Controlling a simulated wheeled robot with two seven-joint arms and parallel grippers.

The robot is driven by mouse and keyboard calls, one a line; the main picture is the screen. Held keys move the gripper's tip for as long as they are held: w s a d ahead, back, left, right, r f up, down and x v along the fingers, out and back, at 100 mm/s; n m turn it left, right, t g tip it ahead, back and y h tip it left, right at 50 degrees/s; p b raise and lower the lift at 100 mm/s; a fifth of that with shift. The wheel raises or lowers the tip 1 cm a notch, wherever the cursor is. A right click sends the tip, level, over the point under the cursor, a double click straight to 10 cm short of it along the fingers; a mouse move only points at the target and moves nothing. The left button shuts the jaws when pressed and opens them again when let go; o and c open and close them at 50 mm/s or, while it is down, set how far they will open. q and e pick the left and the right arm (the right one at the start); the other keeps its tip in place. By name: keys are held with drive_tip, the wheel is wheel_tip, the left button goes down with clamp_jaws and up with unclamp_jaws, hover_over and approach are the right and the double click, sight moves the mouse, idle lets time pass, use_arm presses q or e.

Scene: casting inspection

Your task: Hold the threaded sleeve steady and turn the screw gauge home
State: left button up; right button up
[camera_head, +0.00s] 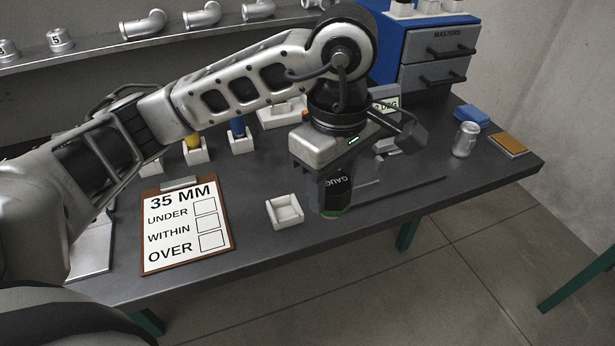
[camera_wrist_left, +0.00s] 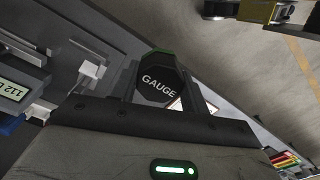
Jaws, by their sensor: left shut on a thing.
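My left gripper (camera_head: 335,180) reaches over the bench from the left and points down. It is shut on the screw gauge (camera_head: 338,198), a dark block marked GAUGE with a green lower edge. In the left wrist view the gauge (camera_wrist_left: 158,80) sits between the fingers, its label facing the camera. I cannot tell whether its lower end touches anything. I cannot make out the threaded sleeve in either view; the gripper and gauge may hide it. A small display (camera_head: 386,105) reading DEG is partly hidden behind my wrist. My right gripper is not in view.
An empty white cradle (camera_head: 285,212) stands left of the gauge, beside a 35 MM clipboard (camera_head: 187,232). Yellow (camera_head: 193,141) and blue (camera_head: 237,127) pieces stand in white holders behind. A can (camera_head: 465,139) and a blue drawer cabinet (camera_head: 397,45) are to the right. The front-right bench is mostly clear.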

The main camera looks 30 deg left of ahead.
use_arm(q)
drive_tip(key=shift+s+d+r, duration=0.15)
drive_tip(key=shift+d+r, duration=0.05)
drive_tip(key=shift+d, duration=0.2)
drive_tip(key=shift+s+d+r, duration=0.15)
drive_tip(key=shift+d+r, duration=0.05)
drive_tip(key=shift+d, duration=0.2)
drive_tip(key=shift+a+f, duration=0.1)
drive_tip(key=shift+w+a+f+m, duration=0.1)
drive_tip(key=shift+a+f+m, duration=0.1)
drive_tip(key=shift+m, duration=0.3)
drive_tip(key=w+a+f+m, duration=0.2)
drive_tip(key=a+f+m, duration=0.3)
drive_tip(key=m, duration=0.8)
drive_tip(key=shift+a+f, duration=0.25)
drive_tip(key=shift+f, duration=0.25)
